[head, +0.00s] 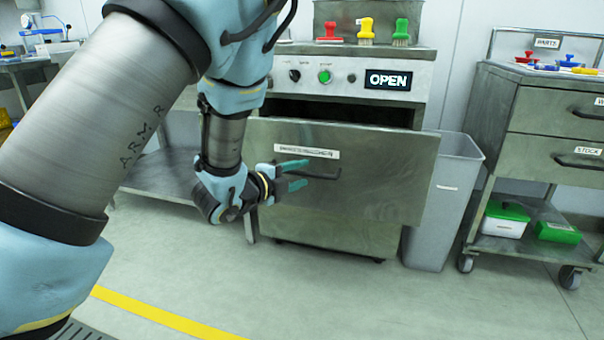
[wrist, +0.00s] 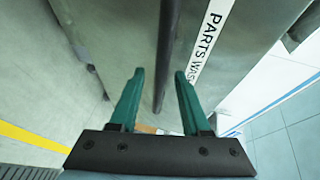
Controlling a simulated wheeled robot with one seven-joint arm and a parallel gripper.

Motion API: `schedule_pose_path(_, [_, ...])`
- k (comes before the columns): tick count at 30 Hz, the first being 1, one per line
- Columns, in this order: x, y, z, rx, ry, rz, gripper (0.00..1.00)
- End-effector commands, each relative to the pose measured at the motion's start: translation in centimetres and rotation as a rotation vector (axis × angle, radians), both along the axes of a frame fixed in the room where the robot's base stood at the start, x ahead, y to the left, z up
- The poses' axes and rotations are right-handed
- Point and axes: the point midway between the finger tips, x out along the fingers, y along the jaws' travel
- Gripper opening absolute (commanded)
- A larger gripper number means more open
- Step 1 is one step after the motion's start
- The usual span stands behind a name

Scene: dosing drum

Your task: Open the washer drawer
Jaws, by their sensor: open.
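The washer drawer (head: 380,195) has a wide steel front marked with a parts washer label (head: 306,151). The front stands out from the washer body, with a dark gap above and behind it. Its dark bar handle (head: 325,174) sits below the label. My gripper (head: 300,174) is at the left end of the handle with its teal fingers apart. In the wrist view, the handle (wrist: 166,60) runs between the two open fingers (wrist: 159,74), with space visible on both sides. I cannot tell whether either finger touches it.
The washer's panel has a lit OPEN sign (head: 388,80) and a green button (head: 324,77). Brushes (head: 366,30) stand on top. A grey bin (head: 440,205) stands close at the drawer's right, then a wheeled cabinet (head: 540,110). The floor in front is clear.

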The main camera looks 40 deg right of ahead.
Motion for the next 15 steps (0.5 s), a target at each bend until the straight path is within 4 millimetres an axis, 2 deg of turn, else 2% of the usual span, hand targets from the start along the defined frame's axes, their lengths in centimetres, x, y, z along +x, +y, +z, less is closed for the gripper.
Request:
schedule_pose_path(9, [-0.9,6.1,1.2,0.002,0.003,0.004,0.47])
schedule_pose_path(15, [-1.4,8.6,1.6,0.001,0.002,0.003,0.47])
